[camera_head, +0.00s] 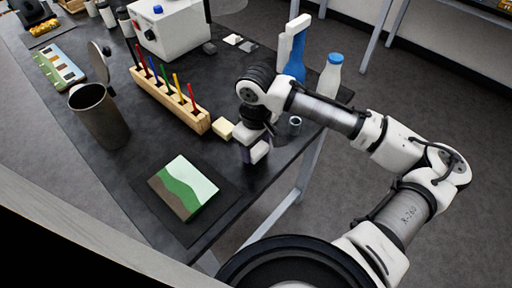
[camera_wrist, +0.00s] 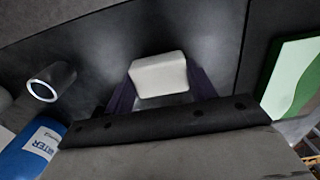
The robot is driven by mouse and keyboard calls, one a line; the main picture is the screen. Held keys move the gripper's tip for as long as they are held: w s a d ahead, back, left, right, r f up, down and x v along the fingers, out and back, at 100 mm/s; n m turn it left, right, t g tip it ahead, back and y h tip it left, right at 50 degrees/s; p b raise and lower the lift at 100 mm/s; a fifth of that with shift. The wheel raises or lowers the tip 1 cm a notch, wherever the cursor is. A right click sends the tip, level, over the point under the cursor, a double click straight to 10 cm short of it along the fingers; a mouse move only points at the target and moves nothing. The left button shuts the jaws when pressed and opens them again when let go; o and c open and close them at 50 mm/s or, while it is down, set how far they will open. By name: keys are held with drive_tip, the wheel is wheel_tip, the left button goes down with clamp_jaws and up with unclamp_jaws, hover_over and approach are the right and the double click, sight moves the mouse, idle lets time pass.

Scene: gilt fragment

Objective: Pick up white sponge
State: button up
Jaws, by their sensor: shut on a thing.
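The white sponge (camera_wrist: 160,75) is a small pale block with rounded corners. In the wrist view it sits between the two purple fingers of my gripper (camera_wrist: 160,92), which is shut on it. In the head view my gripper (camera_head: 254,152) points down near the right edge of the black table, and the sponge (camera_head: 260,152) shows at its fingertips. The arm hides part of the gripper there. I cannot tell whether the sponge touches the table top.
A pale yellow block (camera_head: 222,131) lies just left of my gripper, beside a wooden rack (camera_head: 170,100) of coloured sticks. A small metal cylinder (camera_head: 295,122), a blue bottle (camera_head: 295,68) and a white bottle (camera_head: 330,76) stand right. A green-and-white panel (camera_head: 185,187) lies in front.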

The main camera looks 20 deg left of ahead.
wheel_tip(320, 180, up, 19)
drive_tip(key=b, duration=0.2)
drive_tip(key=shift+r, duration=0.2)
drive_tip(key=o, duration=0.3)
drive_tip(key=shift+c, duration=0.8)
drive_tip(key=shift+f, duration=0.1)
